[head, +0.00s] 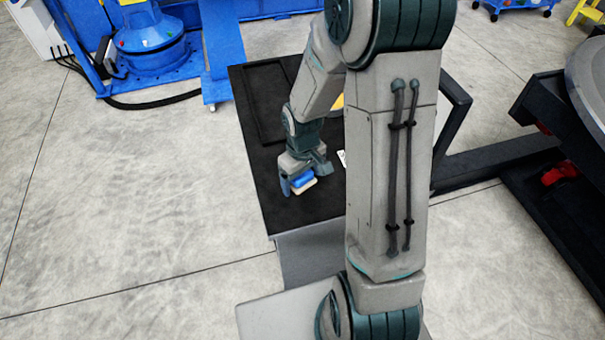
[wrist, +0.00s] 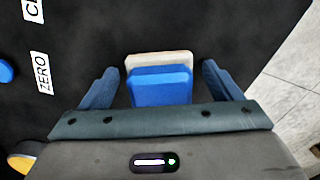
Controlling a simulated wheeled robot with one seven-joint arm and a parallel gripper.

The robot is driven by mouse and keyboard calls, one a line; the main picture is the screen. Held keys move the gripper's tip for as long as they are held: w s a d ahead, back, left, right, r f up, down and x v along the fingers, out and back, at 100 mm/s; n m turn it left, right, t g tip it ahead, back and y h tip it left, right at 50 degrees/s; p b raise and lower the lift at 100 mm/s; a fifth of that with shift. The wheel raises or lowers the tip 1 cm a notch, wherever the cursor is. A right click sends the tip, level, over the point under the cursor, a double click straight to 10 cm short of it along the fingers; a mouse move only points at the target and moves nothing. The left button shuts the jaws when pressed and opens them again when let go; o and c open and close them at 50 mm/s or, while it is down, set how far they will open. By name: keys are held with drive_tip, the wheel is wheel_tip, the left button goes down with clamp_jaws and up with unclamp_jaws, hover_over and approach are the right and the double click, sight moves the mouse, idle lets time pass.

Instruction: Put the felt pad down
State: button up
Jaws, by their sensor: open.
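The felt pad is a block with a blue upper part (wrist: 160,87) and a pale cream layer (wrist: 158,58). In the wrist view it sits between the fingers of my gripper (wrist: 160,85), with a gap on each side. The fingers are open and do not touch it. In the head view the pad (head: 303,184) shows at my gripper (head: 305,179), low over or on the black tabletop (head: 272,160). I cannot tell for sure whether its underside rests on the surface.
White labels, one reading ZERO (wrist: 42,73), lie on the black top left of the pad in the wrist view. A blue round thing (wrist: 5,71) and a yellow one (wrist: 25,163) show at the left edge. A black recessed tray (head: 268,100) lies at the table's back.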

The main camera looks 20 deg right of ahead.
wheel_tip(320, 180, up, 11)
drive_tip(key=s+r+m+t, duration=0.3)
drive_tip(key=s+r, duration=0.7)
drive_tip(key=s, duration=0.4)
drive_tip(key=shift+a+m, duration=0.15)
drive_tip(key=shift+m, duration=0.55)
drive_tip(key=shift+r, duration=0.15)
